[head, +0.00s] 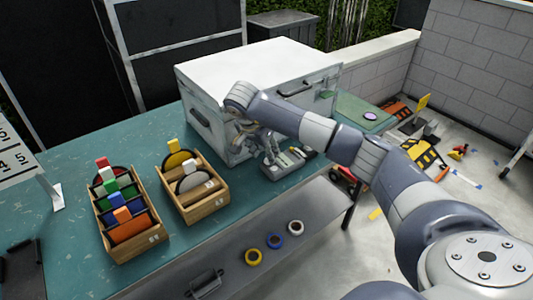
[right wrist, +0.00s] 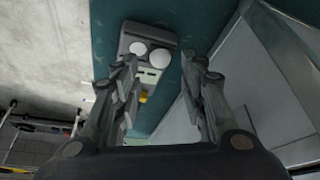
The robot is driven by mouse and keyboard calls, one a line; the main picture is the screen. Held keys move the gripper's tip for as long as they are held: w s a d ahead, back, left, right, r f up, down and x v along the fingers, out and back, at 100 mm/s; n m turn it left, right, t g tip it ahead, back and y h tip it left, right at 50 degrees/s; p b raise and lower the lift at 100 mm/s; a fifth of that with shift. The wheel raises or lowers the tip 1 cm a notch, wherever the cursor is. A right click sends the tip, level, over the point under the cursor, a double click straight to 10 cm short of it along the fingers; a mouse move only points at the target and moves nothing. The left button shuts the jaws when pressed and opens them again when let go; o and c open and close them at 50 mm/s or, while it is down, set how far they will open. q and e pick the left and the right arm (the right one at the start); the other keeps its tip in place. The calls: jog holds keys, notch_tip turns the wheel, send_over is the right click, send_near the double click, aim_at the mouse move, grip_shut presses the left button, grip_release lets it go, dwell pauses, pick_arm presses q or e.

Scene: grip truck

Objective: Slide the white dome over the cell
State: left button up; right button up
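A small grey device (head: 287,162) sits on the teal table, in front of the large white box. In the right wrist view the device (right wrist: 148,71) lies beyond my fingers and carries two white round parts, a left one (right wrist: 138,48) and a right one (right wrist: 160,57). I cannot tell which is the dome, and I cannot make out the cell. My right gripper (head: 263,140) is just above and left of the device in the head view. In the right wrist view its fingers (right wrist: 160,62) are spread with nothing between them. My left gripper is not in view.
The large white box (head: 252,68) stands close behind the device. Two wooden trays, left (head: 150,238) and right (head: 206,207), hold discs and coloured tabs.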

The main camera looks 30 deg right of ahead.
aim_at(267, 162)
jog(key=shift+x, duration=1.15)
jog(key=shift+d+f, duration=0.15)
jog(key=shift+f, duration=0.35)
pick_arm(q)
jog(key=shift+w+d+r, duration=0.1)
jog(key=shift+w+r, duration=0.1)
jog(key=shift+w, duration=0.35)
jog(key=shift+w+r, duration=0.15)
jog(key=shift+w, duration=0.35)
pick_arm(e)
jog(key=shift+w, duration=0.1)
grip_shut()
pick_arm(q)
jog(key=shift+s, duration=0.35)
